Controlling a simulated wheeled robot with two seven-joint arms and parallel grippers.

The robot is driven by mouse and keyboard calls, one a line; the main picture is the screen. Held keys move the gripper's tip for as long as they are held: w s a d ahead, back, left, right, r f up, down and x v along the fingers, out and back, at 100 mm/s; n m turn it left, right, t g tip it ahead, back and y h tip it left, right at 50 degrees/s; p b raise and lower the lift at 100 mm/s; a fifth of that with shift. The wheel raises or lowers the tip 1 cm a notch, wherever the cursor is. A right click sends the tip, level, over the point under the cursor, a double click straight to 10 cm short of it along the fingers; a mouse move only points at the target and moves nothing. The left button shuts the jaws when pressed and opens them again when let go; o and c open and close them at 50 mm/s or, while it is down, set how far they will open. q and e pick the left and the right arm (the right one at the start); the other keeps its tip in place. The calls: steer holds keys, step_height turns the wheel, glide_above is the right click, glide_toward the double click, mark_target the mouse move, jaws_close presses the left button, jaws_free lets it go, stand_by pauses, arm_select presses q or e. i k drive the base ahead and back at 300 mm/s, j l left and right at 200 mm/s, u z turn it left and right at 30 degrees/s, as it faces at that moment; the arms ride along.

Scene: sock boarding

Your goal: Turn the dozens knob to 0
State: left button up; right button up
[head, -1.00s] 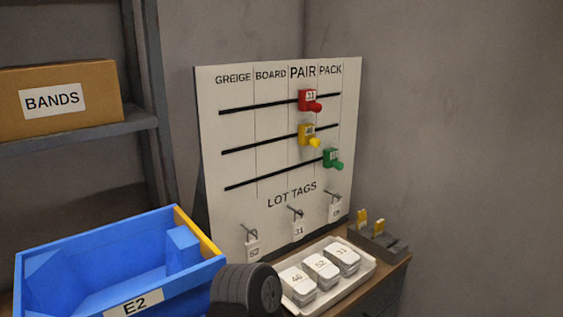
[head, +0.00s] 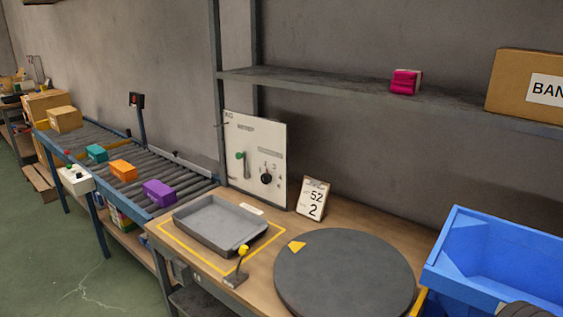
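A black round knob (head: 266,179) sits on a pale upright panel (head: 246,150) at the back of the wooden bench, with small marks around it that are too small to read surely. I cannot tell which number the knob points to. Neither of my grippers shows in the head view. A dark rounded part at the bottom right corner seems to be mine.
A grey tray (head: 205,238), a yellow-topped lever (head: 240,262), a card reading 52 and 2 (head: 313,198) and a dark turntable (head: 345,281) stand on the bench (head: 185,266). A blue bin (head: 478,275) is at right. A roller conveyor (head: 180,178) carries coloured packs at left.

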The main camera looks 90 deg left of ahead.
mark_target(266, 178)
steer(key=u, duration=0.45)
steer(key=l+u, duration=0.1)
steer(key=u, duration=0.75)
steer(key=k+l+u, duration=0.1)
steer(key=u, duration=1.25)
steer(key=k+u, duration=0.1)
steer(key=u, duration=0.35)
steer(key=j+z, duration=0.1)
steer(key=z, duration=0.8)
steer(key=j+z, duration=0.4)
steer(key=k+j+z, duration=0.15)
steer(key=j+z, duration=0.2)
steer(key=j, duration=0.15)
steer(key=k+j+z, duration=0.15)
steer(key=j+z, duration=0.25)
steer(key=k+j, duration=0.15)
steer(key=j, duration=0.15)
steer(key=k+j, duration=0.15)
steer(key=j, duration=0.2)
steer(key=k+j+z, duration=0.1)
steer(key=j, duration=0.2)
steer(key=k+j, duration=0.2)
steer(key=j, duration=0.15)
